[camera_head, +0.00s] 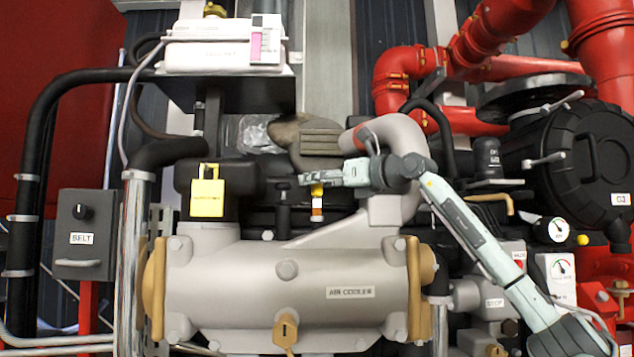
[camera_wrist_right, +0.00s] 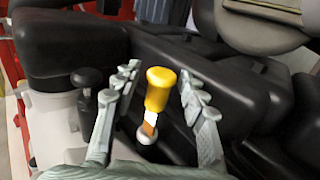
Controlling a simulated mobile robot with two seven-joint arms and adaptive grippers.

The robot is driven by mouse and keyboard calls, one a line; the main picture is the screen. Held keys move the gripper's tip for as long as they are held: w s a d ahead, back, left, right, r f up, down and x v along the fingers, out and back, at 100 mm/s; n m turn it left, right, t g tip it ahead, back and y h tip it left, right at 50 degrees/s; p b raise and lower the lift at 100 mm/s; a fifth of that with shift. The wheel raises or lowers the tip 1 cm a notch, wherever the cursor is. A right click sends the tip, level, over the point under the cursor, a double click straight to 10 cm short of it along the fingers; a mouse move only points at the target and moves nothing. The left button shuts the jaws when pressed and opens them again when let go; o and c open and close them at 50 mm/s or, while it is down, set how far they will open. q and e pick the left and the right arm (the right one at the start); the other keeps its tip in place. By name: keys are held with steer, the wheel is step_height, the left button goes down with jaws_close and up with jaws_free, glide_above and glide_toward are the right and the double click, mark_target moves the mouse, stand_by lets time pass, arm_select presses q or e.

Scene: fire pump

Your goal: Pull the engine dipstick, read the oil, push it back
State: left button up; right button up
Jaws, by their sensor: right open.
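The dipstick (camera_head: 317,202) stands upright behind the air cooler, with a yellow handle and an orange and white band under it. In the right wrist view the yellow handle (camera_wrist_right: 160,88) lies between my fingers, above a pale round collar (camera_wrist_right: 148,134). The stick's lower part is hidden. My right gripper (camera_head: 304,180) is at the height of the handle's top, its arm coming in from the right. In the right wrist view the gripper (camera_wrist_right: 160,72) is open, with a gap visible on both sides of the handle. My left gripper is out of view.
A black knob (camera_head: 283,191) stands just left of the dipstick. A yellow tag (camera_head: 207,195) hangs further left. The grey air cooler (camera_head: 250,280) fills the front. A curved grey pipe (camera_head: 392,132) and black block (camera_wrist_right: 215,80) crowd the space around the gripper.

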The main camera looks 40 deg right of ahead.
steer(key=s, duration=0.7)
steer(key=s+d, duration=0.1)
steer(key=s, duration=0.3)
steer(key=shift+s, duration=0.35)
